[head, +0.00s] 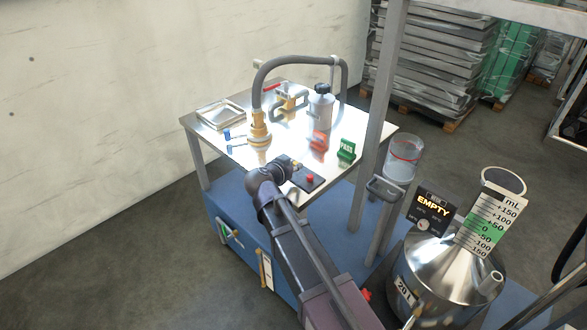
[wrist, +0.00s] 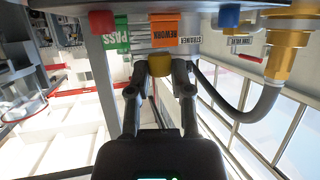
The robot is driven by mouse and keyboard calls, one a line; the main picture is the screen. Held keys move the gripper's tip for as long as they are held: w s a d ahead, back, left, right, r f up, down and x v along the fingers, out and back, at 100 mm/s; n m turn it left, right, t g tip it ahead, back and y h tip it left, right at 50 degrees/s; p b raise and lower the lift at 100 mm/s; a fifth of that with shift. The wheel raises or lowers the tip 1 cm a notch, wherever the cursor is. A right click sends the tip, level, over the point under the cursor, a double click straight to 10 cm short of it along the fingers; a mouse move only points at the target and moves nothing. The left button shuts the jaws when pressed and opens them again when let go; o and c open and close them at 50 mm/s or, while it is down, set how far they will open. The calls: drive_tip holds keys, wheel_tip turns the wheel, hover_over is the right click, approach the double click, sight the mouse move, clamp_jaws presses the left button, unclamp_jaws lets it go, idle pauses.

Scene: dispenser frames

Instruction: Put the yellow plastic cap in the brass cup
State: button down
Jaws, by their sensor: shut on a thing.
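My gripper (wrist: 159,70) is shut on a small yellow cap (wrist: 159,64), which shows between the fingertips in the wrist view. The cap is too small to make out there.
A brass hose fitting (head: 259,135) stands left of my gripper, with a grey hose arching above the steel table (head: 228,154). A metal tray (head: 219,116) lies back left.

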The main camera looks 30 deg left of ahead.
sight(294, 163)
drive_tip(key=shift+w+a, duration=0.25)
drive_tip(key=shift+w, duration=0.15)
drive_tip(key=shift+w+a+f, duration=0.15)
drive_tip(key=shift+w+a, duration=0.15)
drive_tip(key=shift+w, duration=0.2)
drive_tip(key=shift+w+a+f, duration=0.1)
drive_tip(key=shift+w+a, duration=0.15)
drive_tip(key=shift+w, duration=0.25)
drive_tip(key=shift+s+d+f+b, duration=0.2)
drive_tip(key=shift+f+b, duration=0.4)
drive_tip(key=shift+b, duration=0.2)
drive_tip(key=shift+f+b, duration=0.85)
drive_tip(key=shift+b, duration=0.05)
drive_tip(key=shift+f, duration=0.2)
drive_tip(key=c, duration=0.5)
unclamp_jaws()
drive_tip(key=shift+c, duration=0.2)
